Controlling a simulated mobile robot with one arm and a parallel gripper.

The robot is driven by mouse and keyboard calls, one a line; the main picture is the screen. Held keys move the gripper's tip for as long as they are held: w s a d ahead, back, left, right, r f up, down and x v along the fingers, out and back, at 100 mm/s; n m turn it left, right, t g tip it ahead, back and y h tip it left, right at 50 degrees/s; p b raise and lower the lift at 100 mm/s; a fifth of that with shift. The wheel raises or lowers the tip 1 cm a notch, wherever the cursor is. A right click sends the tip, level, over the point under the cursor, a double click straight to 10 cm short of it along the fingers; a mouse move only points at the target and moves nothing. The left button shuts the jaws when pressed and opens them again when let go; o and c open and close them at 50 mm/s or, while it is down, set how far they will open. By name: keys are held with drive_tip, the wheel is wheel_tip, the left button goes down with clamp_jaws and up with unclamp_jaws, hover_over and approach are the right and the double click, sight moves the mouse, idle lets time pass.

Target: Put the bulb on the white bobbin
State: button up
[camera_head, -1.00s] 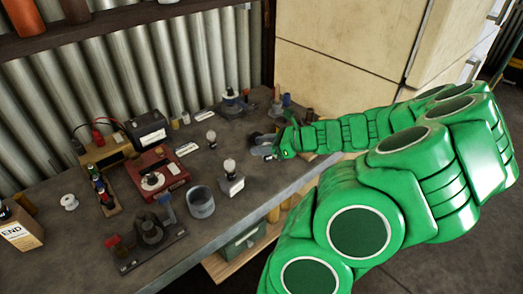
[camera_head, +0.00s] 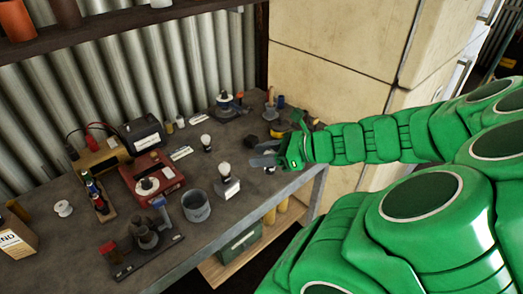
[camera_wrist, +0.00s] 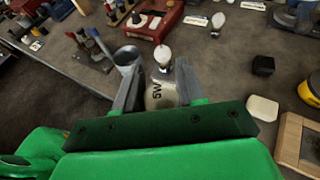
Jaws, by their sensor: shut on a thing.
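My gripper (camera_head: 268,154) is over the right end of the bench, near its front edge. In the wrist view my gripper (camera_wrist: 157,80) is shut on a pale bulb (camera_wrist: 158,96) marked "5W", which sits between the two fingers. The fingers hide part of the bulb. The white bobbin (camera_head: 63,208) stands on the bench at the far left in the head view, well apart from my gripper.
Two other bulbs stand upright in holders, one nearer (camera_head: 223,170) and one farther back (camera_head: 206,140). A grey cup (camera_head: 196,207), a red box (camera_head: 152,180) and a tool stand (camera_head: 145,240) lie between gripper and bobbin. A box marked "END" (camera_head: 17,238) is left of the bobbin.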

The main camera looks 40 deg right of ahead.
drive_tip(key=shift+s+a+r, duration=0.25)
drive_tip(key=shift+s+a, duration=0.05)
drive_tip(key=shift+s, duration=0.15)
